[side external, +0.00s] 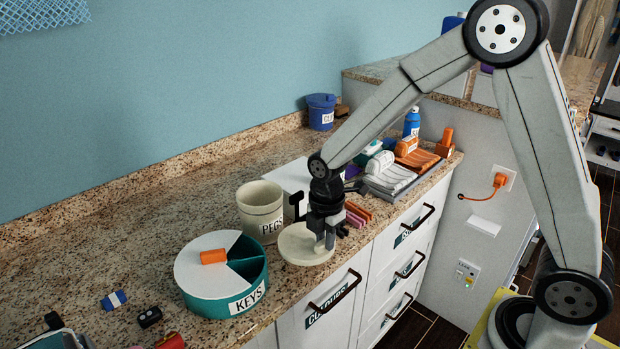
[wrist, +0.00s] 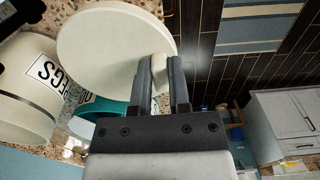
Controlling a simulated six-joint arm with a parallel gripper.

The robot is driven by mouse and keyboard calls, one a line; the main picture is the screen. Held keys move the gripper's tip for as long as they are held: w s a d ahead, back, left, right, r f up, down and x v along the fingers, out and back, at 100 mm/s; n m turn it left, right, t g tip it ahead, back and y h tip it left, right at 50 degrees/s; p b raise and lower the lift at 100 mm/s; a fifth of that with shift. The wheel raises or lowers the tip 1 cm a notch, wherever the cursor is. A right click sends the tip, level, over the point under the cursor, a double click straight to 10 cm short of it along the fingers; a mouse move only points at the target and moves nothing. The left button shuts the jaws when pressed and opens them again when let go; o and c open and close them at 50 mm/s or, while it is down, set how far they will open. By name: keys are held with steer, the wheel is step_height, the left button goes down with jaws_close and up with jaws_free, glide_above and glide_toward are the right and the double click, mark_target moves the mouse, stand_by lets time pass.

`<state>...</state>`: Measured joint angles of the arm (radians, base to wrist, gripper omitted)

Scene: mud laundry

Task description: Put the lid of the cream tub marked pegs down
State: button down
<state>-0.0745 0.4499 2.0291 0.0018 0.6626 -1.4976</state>
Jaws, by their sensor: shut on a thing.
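The cream tub marked PEGS (side external: 260,211) stands upright and open on the granite counter, and its side with the label also shows at the left of the wrist view (wrist: 24,92). Its round cream lid (side external: 303,246) is beside the tub, at the counter's front edge. I cannot tell whether the lid touches the counter.
A teal round box marked KEYS (side external: 240,290) stands left of the lid, with an orange block (side external: 213,257) on top. Pink and orange pegs (side external: 356,214) lie right of my gripper. The counter behind the teal box is clear.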

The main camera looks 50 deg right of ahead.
steer(key=shift+w+f, duration=0.45)
steer(key=shift+w+f, duration=0.3)
steer(key=shift+f, duration=1.55)
steer(key=shift+f, duration=0.15)
steer(key=c, duration=0.6)
jaws_free()
step_height(320, 180, up, 12)
steer(key=shift+r, duration=0.15)
